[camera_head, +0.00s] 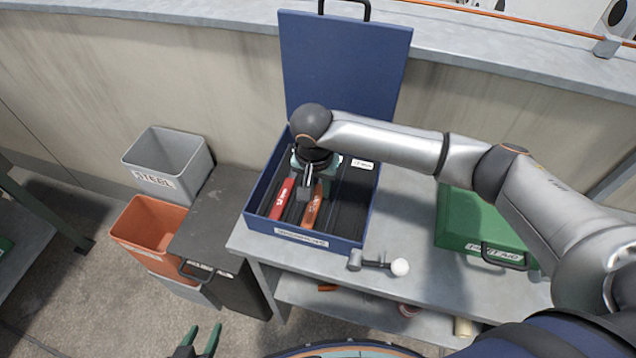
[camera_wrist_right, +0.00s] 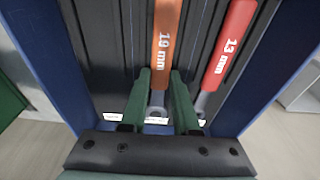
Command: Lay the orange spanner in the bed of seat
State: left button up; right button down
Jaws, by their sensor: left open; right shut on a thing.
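My right gripper and wrist hide the far part of the case. My left gripper (camera_head: 203,335) is open and empty at the bottom of the head view.
The case lid (camera_head: 345,60) stands upright behind. A hammer-like tool with a white ball end (camera_head: 399,267) lies in front of the case, a green case (camera_head: 470,225) to its right. Grey (camera_head: 165,163) and orange (camera_head: 150,232) bins stand left of the bench.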

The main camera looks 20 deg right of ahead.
aim_at(315, 200)
jog(key=c, duration=0.6)
grip_release()
jog(key=shift+f, duration=0.1)
jog(key=r, duration=0.4)
jog(key=s+r, duration=0.1)
jog(key=r, duration=0.3)
jog(key=a+r, duration=0.1)
jog(key=r, duration=0.3)
jog(key=shift+s+a+r+p, duration=0.1)
jog(key=shift+s+r+p, duration=0.2)
jog(key=shift+p, duration=0.1)
